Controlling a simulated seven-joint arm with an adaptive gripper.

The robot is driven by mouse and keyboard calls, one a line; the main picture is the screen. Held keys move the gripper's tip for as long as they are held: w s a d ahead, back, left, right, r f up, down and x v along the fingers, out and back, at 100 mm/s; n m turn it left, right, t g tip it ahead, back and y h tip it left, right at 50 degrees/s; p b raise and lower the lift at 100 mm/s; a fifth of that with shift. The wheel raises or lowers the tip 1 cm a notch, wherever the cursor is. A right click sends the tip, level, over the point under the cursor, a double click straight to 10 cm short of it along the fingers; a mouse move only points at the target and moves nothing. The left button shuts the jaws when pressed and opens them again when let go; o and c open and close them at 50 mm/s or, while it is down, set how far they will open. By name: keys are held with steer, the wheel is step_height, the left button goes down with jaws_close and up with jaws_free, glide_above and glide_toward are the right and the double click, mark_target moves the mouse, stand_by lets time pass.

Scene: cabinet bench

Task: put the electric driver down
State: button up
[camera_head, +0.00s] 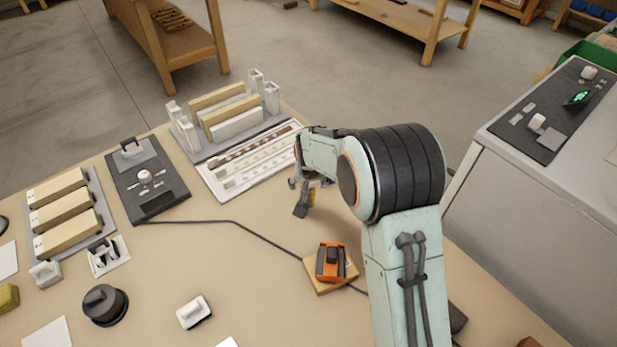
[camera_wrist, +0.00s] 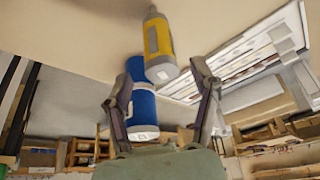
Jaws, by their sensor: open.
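My gripper (camera_head: 303,203) is low over the bench beside the white slotted tray, and its fingers are spread apart. In the wrist view the gripper (camera_wrist: 163,72) shows a yellow and grey cylinder with a narrow grey tip (camera_wrist: 158,45), probably the electric driver, just past and between the fingertips. I cannot tell whether the two are joined or whether either touches a finger. In the head view, my gripper and arm hide most of them.
The white slotted tray (camera_head: 232,183) lies behind my gripper. An orange and black tool (camera_head: 330,262) sits on a wooden block in front, and a dark cable (camera_head: 245,227) crosses the bench. A grey cabinet (camera_head: 540,190) stands at the right. The bench's middle is mostly clear.

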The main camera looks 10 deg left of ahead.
steer(key=v, duration=0.4)
steer(key=shift+s+d+r, duration=0.1)
steer(key=shift+s+r, duration=0.05)
steer(key=shift+r, duration=0.2)
steer(key=s+d+r+g, duration=0.1)
steer(key=s+d+r, duration=0.4)
steer(key=s+d, duration=0.15)
steer(key=s+d+r+g, duration=0.1)
steer(key=s+d, duration=0.1)
steer(key=s, duration=0.6)
steer(key=s+d+r+g, duration=0.1)
steer(key=s+d, duration=0.2)
steer(key=s, duration=0.5)
steer(key=s+d+r+m+g, duration=0.1)
steer(key=s+d, duration=0.1)
steer(key=s, duration=0.6)
steer(key=shift+s+d+g, duration=0.3)
steer(key=shift+s+g, duration=0.05)
steer(key=shift+g, duration=0.05)
steer(key=shift+r, duration=0.1)
